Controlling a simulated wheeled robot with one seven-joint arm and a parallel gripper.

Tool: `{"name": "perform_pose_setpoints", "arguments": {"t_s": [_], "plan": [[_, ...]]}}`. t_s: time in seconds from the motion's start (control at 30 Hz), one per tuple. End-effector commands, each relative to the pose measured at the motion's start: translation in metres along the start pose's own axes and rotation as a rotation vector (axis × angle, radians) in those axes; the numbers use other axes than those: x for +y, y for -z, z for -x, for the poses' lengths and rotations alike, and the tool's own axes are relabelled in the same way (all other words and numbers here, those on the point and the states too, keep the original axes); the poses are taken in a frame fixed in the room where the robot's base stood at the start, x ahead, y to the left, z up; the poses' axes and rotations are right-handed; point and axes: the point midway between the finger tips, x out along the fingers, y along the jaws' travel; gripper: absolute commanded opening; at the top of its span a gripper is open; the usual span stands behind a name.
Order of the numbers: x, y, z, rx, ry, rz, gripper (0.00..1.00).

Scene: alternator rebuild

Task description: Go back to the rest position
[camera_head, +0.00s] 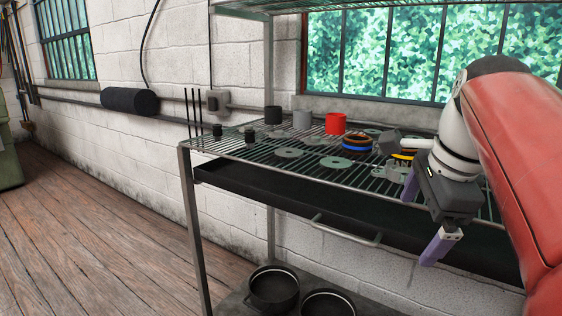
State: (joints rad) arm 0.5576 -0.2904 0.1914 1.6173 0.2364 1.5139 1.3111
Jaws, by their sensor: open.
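My gripper (416,230) hangs at the right, in front of the wire rack's (240,150) front edge. Its two purple fingers are spread apart with nothing between them. My red and white arm reaches in from the right. A yellow and black ring piece (403,156) is partly hidden by my gripper.
Flat grey discs (289,153) lie on the rack, and small black parts (249,134) stand near thin upright rods (194,110). A dark drawer with a handle (346,232) is below. Black pots (273,288) sit on the lower shelf. The wooden floor (100,235) at left is clear.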

Motion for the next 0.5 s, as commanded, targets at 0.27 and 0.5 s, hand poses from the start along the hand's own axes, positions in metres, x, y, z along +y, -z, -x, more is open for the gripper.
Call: {"name": "perform_pose_setpoints", "arguments": {"t_s": [0.27,0.5], "plan": [[0.096,-0.028,-0.088,0.104,0.044,0.956,1.0],[0.155,-0.03,-0.146,0.159,0.073,1.545,1.0]]}}
